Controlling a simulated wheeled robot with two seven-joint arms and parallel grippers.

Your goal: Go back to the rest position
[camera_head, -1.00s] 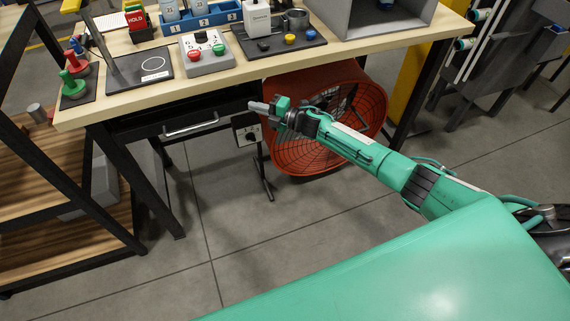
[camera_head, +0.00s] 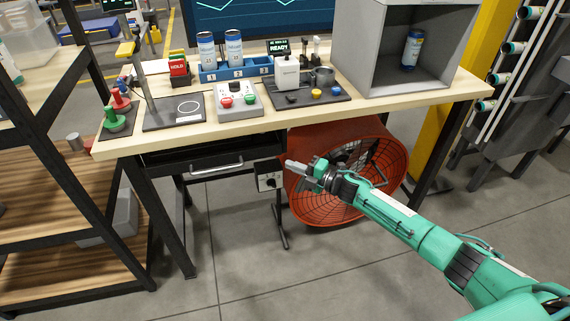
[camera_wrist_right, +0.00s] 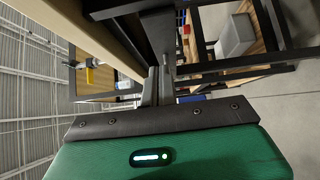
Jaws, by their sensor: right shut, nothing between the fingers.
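My right arm comes in from the lower right in the head view, and its gripper (camera_head: 300,168) is shut and empty. It hangs in front of the workbench (camera_head: 300,121), below the tabletop edge, with the drawer to its left and the orange fan behind it. In the right wrist view the gripper's dark mount (camera_wrist_right: 160,116) fills the lower middle, and the fingers point away from the camera. My left arm and gripper are not in view.
The orange fan (camera_head: 392,150) stands under the bench. A drawer (camera_head: 215,170) with a handle sits left of it. On the bench are a grey booth (camera_head: 385,88) with a can (camera_head: 411,50) inside, a button box (camera_head: 234,101) and a blue rack (camera_head: 208,75) with two cans. Open floor lies in front.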

